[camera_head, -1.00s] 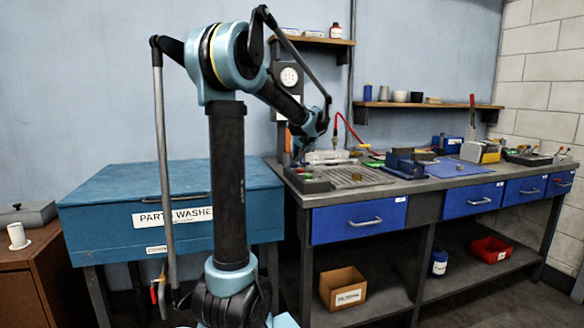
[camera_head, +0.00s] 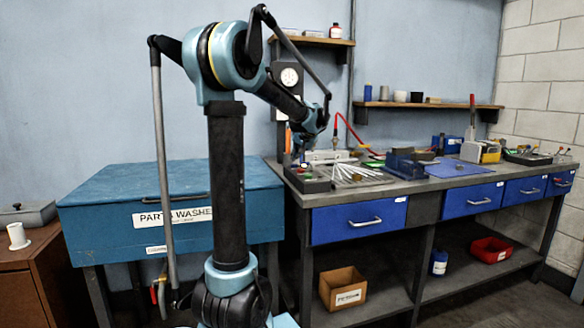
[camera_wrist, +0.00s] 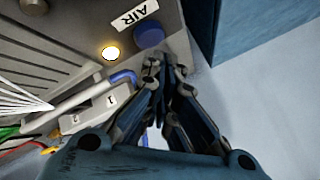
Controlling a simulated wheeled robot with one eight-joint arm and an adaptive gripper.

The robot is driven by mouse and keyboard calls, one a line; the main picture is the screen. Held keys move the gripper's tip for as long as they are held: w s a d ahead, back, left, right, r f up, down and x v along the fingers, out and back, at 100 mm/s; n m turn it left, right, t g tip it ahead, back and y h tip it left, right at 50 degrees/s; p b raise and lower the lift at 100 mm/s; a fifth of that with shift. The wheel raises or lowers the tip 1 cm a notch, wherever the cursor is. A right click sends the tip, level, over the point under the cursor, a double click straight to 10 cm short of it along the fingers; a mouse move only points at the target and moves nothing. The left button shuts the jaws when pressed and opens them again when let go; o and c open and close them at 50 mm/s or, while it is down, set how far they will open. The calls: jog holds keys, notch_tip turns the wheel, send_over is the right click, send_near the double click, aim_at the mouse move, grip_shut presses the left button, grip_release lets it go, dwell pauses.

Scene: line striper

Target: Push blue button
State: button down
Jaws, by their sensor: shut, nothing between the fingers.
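The round blue button (camera_wrist: 150,35) is on the grey panel in the wrist view, below a white "AIR" label (camera_wrist: 134,14). A small lamp (camera_wrist: 110,53) to its left glows yellow-white. My gripper (camera_wrist: 166,68) is shut and empty. Its fingertips are right at the button's lower edge in the wrist view; I cannot tell whether they touch it. In the head view my gripper is at the left end of the bench, and the button cannot be made out.
White streaks (camera_head: 355,172) fan over the bench grate; they also show in the wrist view (camera_wrist: 20,100). A grey block with a blue hose (camera_wrist: 122,77) is close left of my fingers. The blue parts washer (camera_head: 110,215) stands left of the bench.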

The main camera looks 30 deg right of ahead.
jog(key=shift+r, duration=0.1)
notch_tip(320, 180, up, 6)
dwell(0.9)
dwell(0.5)
